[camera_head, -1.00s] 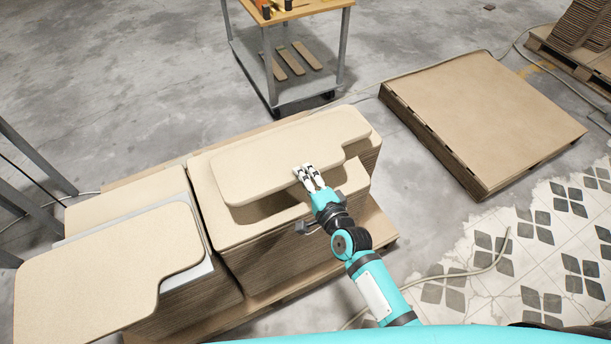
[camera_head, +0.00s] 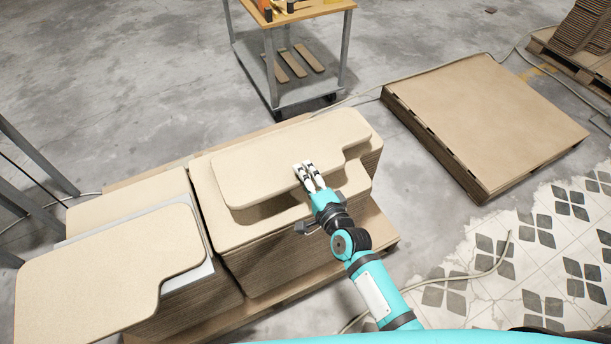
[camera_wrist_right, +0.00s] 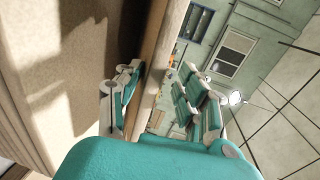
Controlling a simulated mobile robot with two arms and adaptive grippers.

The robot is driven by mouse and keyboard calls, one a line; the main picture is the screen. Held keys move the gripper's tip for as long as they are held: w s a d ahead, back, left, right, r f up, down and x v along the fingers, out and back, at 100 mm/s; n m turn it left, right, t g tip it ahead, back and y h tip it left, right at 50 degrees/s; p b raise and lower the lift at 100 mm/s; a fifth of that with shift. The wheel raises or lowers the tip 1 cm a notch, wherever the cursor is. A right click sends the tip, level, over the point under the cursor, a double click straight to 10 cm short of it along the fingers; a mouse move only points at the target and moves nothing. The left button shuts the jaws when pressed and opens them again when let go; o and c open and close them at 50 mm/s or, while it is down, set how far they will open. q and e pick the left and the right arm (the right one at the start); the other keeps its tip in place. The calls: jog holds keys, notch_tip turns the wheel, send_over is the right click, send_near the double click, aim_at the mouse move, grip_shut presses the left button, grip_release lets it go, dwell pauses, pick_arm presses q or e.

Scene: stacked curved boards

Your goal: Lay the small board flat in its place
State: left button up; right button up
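The small tan board (camera_head: 280,160), with a notch at its front right, is level above the right stack (camera_head: 225,225) and casts a shadow on it. My right gripper (camera_head: 305,170) is shut on the board's front edge. In the right wrist view the board shows edge-on as a brown strip (camera_wrist_right: 158,60) between the fingers (camera_wrist_right: 155,105), with the shadowed stack top at left. The shadow suggests a small gap beneath the board; contact cannot be told. My left gripper is not in view.
Another notched board (camera_head: 105,265) juts over the left stack (camera_head: 125,200) at lower left. A wheeled cart (camera_head: 300,90) stands behind. A broad low stack (camera_head: 485,120) is at right, with bare floor between. A cable (camera_head: 470,272) crosses the tiles.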

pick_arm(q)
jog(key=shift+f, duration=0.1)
pick_arm(e)
jog(key=shift+s+d+f+b, duration=0.1)
jog(key=shift+s+f+b, duration=0.05)
jog(key=shift+f+b, duration=0.45)
jog(key=shift+s+f+b, duration=0.1)
jog(key=shift+f+b, duration=0.25)
jog(key=shift+f, duration=0.3)
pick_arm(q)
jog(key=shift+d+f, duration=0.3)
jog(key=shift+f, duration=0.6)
pick_arm(e)
jog(key=o, duration=0.4)
jog(key=shift+c, duration=0.2)
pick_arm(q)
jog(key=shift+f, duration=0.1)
pick_arm(e)
jog(key=shift+f, duration=0.45)
